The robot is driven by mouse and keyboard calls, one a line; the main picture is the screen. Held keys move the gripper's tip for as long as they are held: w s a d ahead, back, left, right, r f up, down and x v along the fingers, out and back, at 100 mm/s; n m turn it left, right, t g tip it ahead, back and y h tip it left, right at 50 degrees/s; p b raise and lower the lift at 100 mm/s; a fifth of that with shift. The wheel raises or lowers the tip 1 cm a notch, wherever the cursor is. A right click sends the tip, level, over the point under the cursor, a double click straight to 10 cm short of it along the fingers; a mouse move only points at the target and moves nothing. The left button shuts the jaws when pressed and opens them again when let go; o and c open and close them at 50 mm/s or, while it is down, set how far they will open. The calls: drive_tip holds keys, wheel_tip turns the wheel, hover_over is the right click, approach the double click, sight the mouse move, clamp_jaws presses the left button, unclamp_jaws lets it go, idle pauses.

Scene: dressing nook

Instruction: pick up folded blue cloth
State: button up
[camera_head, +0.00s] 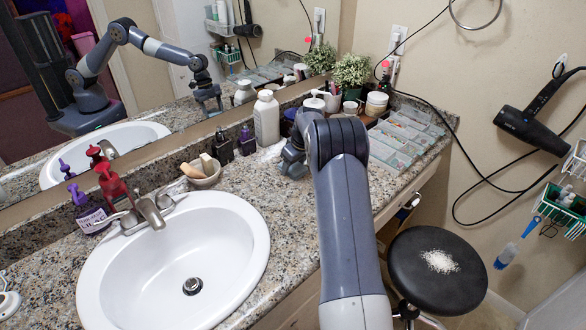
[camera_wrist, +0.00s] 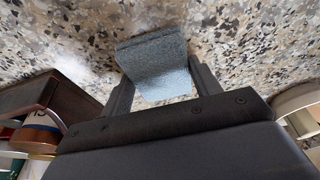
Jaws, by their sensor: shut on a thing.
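The folded blue cloth (camera_wrist: 155,55) shows blue-grey in the wrist view, with one end bent over. It sits between the two dark fingers of my gripper (camera_wrist: 160,80), which is shut on it. Speckled granite lies behind the cloth, and I cannot tell whether the cloth touches it. In the head view my gripper (camera_head: 290,163) is low over the counter, beside the bottles at the mirror, partly hidden by my arm.
A white sink (camera_head: 240,240) fills the counter's left part. A white bottle (camera_head: 266,118) and dark bottles stand close behind my gripper. Clear organizer trays (camera_head: 398,140) lie to the right. A black stool (camera_head: 438,270) stands below. The granite counter (camera_head: 262,180) is bare between sink and gripper.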

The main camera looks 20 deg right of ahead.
sight(294, 166)
wheel_tip(294, 166, up, 10)
drive_tip(key=shift+r, duration=0.15)
drive_tip(key=o, duration=0.5)
drive_tip(key=shift+c, duration=0.2)
drive_tip(key=c, duration=0.4)
